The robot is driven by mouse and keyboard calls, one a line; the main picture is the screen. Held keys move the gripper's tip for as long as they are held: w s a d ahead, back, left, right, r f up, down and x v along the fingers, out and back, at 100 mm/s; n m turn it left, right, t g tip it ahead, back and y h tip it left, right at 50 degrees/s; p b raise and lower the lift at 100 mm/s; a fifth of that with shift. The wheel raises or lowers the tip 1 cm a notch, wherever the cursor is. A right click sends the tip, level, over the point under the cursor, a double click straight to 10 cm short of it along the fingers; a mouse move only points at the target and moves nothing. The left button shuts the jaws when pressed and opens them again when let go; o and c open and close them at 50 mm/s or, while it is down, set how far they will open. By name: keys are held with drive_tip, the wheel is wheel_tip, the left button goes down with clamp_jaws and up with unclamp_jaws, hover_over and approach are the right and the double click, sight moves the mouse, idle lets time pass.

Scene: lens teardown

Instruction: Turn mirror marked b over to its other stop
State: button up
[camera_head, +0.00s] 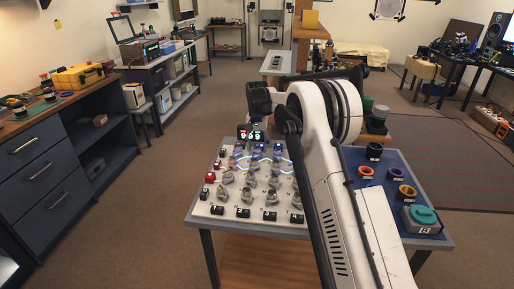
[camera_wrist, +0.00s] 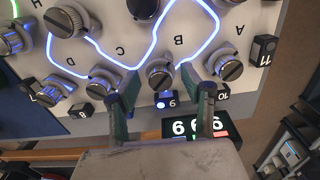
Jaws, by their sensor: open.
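The mirror marked B (camera_wrist: 160,76) is a round grey metal knob with a slotted face in the wrist view, close to its printed letter B. A blue glowing line runs past it on the white panel (camera_wrist: 190,22). My gripper (camera_wrist: 159,82) is open, with its green-padded fingers at the left and right of this knob. I cannot tell whether either finger touches it. In the head view my arm hides part of the panel (camera_head: 222,201), and the fingers cannot be made out.
Neighbouring knobs stand close by at A (camera_wrist: 226,66) and C (camera_wrist: 104,76). A numbered block (camera_wrist: 166,100) and a lit display (camera_wrist: 196,127) lie by the panel edge. A blue mat (camera_head: 384,203) with rings and a teal-topped box (camera_head: 423,217) is at right.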

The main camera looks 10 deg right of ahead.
sight(257, 148)
wheel_tip(257, 148, up, 12)
idle(0.5)
drive_tip(key=s+r+n+t, duration=0.1)
drive_tip(key=s+r, duration=0.4)
drive_tip(key=s, duration=0.3)
drive_tip(key=s+r+t, duration=0.1)
drive_tip(key=s+r, duration=0.4)
drive_tip(key=s, duration=0.3)
drive_tip(key=s+r+n+t, duration=0.1)
drive_tip(key=s+r+t, duration=0.1)
drive_tip(key=s+r, duration=0.5)
drive_tip(key=s+f+t, duration=0.1)
drive_tip(key=s+f, duration=0.3)
drive_tip(key=s, duration=0.5)
drive_tip(key=s+f+n+t, duration=0.1)
drive_tip(key=s+f, duration=0.4)
drive_tip(key=s, duration=0.5)
drive_tip(key=s+f+n+t, duration=0.1)
drive_tip(key=s+f, duration=0.3)
drive_tip(key=s, duration=0.6)
drive_tip(key=shift+s+f, duration=0.15)
